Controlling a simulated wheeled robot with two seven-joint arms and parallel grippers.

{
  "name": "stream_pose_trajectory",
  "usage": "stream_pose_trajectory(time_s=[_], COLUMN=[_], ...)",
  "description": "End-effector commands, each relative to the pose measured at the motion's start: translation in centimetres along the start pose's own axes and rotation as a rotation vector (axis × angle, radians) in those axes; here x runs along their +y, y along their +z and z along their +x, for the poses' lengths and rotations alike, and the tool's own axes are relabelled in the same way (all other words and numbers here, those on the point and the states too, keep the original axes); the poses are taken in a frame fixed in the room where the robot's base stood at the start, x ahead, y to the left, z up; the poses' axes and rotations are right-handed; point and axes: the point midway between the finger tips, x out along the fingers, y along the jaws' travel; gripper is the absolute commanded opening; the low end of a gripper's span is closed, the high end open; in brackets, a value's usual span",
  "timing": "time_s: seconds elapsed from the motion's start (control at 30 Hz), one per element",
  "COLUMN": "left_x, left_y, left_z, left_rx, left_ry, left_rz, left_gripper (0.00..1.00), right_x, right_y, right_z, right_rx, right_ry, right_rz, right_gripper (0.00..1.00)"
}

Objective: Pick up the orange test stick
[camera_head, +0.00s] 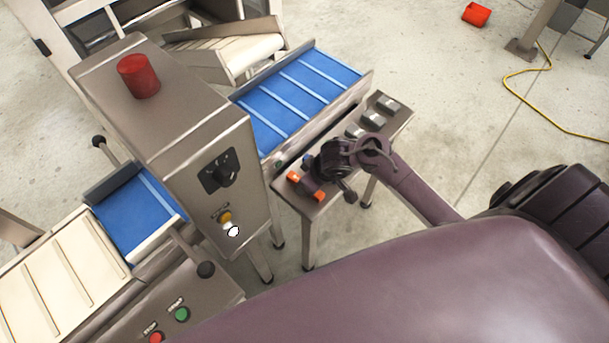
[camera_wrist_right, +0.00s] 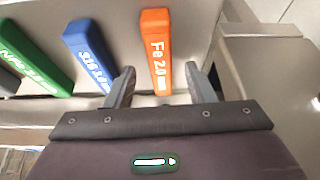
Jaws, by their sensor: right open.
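The orange test stick (camera_wrist_right: 156,45), marked "Fe 2.0", lies in the right wrist view with its near end between the fingers of my right gripper (camera_wrist_right: 158,78). The gripper is open, and a gap shows on each side of the stick. In the head view orange parts of the stick (camera_head: 294,177) show on the small metal stand, with a dark part between them. My right gripper (camera_head: 328,170) is just above that end of the stand and hides some of it. My left gripper is not in view.
A blue stick (camera_wrist_right: 87,52) and a green stick (camera_wrist_right: 35,62) lie left of the orange one. Grey blocks (camera_head: 374,119) sit at the far end of the metal stand (camera_head: 397,121). The weigher's blue belt (camera_head: 300,95) runs close beside it. Open floor lies to the right.

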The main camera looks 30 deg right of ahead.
Motion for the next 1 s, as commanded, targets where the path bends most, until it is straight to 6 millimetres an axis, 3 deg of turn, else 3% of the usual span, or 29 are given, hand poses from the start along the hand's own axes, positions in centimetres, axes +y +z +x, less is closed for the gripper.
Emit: stream_pose_trajectory(time_s=[0.1, 0.37, 0.73, 1.0], left_x=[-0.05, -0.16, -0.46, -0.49], left_y=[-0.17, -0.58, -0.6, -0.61], left_z=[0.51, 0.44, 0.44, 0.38], left_rx=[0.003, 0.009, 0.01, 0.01], left_ry=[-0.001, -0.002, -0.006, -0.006], left_rz=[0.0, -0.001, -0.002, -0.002], left_gripper=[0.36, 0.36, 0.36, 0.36], right_x=[-0.02, -0.03, -0.04, -0.04], right_y=[-0.04, -0.07, -0.06, -0.13], right_z=[1.3, 1.46, 1.45, 1.34], right_rx=[0.002, 0.002, 0.002, 0.003], right_ry=[0.0, 0.0, 0.0, 0.0], right_rz=[0.0, -0.001, 0.0, 0.0], right_gripper=[0.49, 0.49, 0.02, 0.0])
